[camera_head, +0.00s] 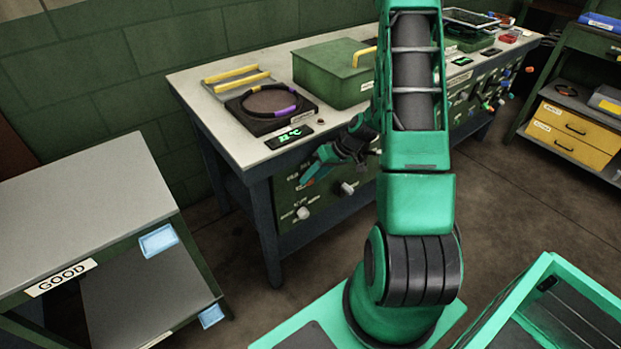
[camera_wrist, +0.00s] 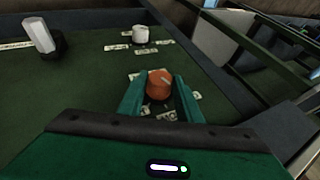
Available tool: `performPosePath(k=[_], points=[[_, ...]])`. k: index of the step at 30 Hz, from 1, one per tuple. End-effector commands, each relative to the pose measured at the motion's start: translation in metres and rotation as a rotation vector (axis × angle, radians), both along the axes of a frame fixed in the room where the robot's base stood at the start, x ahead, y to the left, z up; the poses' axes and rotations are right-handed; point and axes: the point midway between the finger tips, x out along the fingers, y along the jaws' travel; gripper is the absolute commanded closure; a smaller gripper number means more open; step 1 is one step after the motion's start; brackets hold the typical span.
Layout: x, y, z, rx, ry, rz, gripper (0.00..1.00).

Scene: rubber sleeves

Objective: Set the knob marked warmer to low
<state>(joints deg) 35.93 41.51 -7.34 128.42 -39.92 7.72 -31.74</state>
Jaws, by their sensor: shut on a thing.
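My gripper (camera_wrist: 159,86) is shut on an orange-red knob (camera_wrist: 158,82) on the dark green front panel. One finger is on each side of the knob in the wrist view. A pale pointer line shows on the knob's face, slanting. Small white labels lie around it, too small to read, so I cannot tell which one says warmer or low. In the head view my gripper (camera_head: 322,166) is at the panel below the bench top, and it hides most of the knob.
Two pale knobs, a white one (camera_wrist: 140,34) and a grey-white one (camera_wrist: 38,36), are on the same panel. The bench top (camera_head: 222,132) holds a coil on a dark plate (camera_head: 272,124), a lit display (camera_head: 289,137) and a green box (camera_head: 325,72). A GOOD-labelled table (camera_head: 85,200) stands left.

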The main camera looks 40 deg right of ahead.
Motion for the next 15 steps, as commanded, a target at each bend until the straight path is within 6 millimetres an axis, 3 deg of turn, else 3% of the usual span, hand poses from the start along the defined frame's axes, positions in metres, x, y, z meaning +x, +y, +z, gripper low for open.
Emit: performPosePath(k=[15], points=[[0.0008, -0.0084, -0.0046, 0.342, 0.01, -0.005, 0.91]])
